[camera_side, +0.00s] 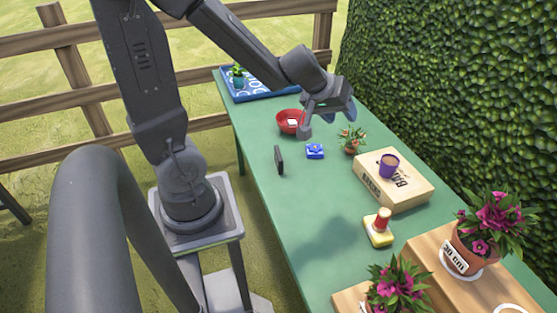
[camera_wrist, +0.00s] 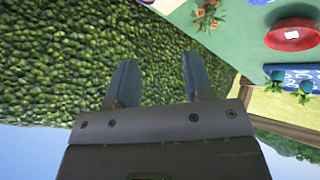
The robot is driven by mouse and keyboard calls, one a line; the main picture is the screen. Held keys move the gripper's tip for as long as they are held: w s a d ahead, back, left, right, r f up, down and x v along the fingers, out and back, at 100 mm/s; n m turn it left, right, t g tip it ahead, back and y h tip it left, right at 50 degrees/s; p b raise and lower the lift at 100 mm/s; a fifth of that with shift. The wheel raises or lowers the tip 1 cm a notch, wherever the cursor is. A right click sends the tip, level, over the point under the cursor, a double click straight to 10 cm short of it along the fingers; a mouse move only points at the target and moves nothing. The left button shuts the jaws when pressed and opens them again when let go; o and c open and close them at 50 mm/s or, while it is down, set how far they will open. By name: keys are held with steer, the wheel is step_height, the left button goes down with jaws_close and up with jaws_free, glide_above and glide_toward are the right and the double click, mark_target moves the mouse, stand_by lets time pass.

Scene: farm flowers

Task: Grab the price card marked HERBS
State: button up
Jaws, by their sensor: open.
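No lettering reading HERBS can be made out in either view. A small dark upright card-like piece (camera_side: 279,160) stands on the green table in the side view, seen nearly edge-on, so I cannot read its face. My gripper (camera_side: 328,116) is open and empty above the table, up and to the right of that piece, near the red bowl. In the wrist view my gripper's two fingers (camera_wrist: 158,75) are apart with only hedge behind them.
A red bowl (camera_side: 287,122) holds a small white item. A blue tray (camera_side: 233,94) is at the far end; hedge (camera_side: 440,90) borders the right.

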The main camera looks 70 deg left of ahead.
steer(key=s+a+f+n+g+y, duration=0.3)
steer(key=a+f+n, duration=0.1)
steer(key=a+f, duration=0.45)
steer(key=n+g+y, duration=0.1)
steer(key=n+g, duration=0.2)
steer(key=g, duration=0.1)
glide_toward(279, 153)
steer(key=shift+s+x, duration=0.2)
steer(key=shift+x, duration=1.4)
steer(key=shift+s+x, duration=0.2)
steer(key=shift+x, duration=1.4)
steer(key=shift+w+x, duration=0.15)
steer(key=shift+x, duration=1.35)
steer(key=shift+w+x, duration=0.15)
steer(key=shift+x, duration=1.3)
jaws_close()
